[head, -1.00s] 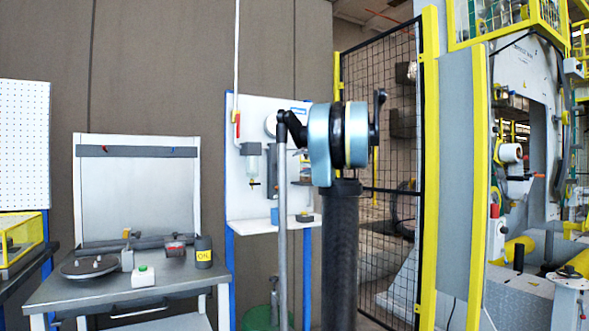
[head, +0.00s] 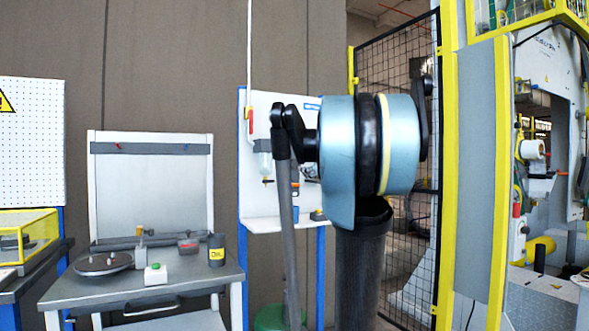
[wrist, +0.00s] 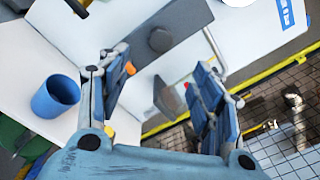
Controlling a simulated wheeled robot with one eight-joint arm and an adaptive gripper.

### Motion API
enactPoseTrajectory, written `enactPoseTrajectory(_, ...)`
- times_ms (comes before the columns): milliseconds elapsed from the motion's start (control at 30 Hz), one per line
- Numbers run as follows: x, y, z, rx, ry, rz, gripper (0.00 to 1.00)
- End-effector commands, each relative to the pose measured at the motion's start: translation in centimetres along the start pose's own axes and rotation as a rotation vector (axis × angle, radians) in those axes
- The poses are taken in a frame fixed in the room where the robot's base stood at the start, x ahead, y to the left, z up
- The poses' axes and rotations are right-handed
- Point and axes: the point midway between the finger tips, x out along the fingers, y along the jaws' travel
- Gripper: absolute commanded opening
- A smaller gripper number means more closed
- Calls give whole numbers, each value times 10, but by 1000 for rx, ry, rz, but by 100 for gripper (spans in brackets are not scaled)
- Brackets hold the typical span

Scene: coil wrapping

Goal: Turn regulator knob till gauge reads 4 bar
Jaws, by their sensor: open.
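My gripper (wrist: 160,72) is open in the wrist view, its two blue-grey fingers spread wide with nothing gripped. Beyond and between them are a grey plate (wrist: 185,25) and a dark rounded knob-like part (wrist: 160,40) on it. I cannot tell for sure whether this is the regulator knob. A white round edge (wrist: 238,2) at the top of that view may be the gauge; no reading shows.
A blue cup (wrist: 56,97) sits left of my gripper on the panel's white shelf (head: 262,226). A red-handled valve (head: 250,122) is at the panel's upper left.

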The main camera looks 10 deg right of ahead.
Motion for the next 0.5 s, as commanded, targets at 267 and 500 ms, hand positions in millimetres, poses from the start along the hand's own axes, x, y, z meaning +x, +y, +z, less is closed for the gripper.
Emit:
enactPoseTrajectory(267, 38, -1, -1, -2, 0, 0, 59)
enactPoseTrajectory(500, 72, -1, -1, -3, 1, 0, 59)
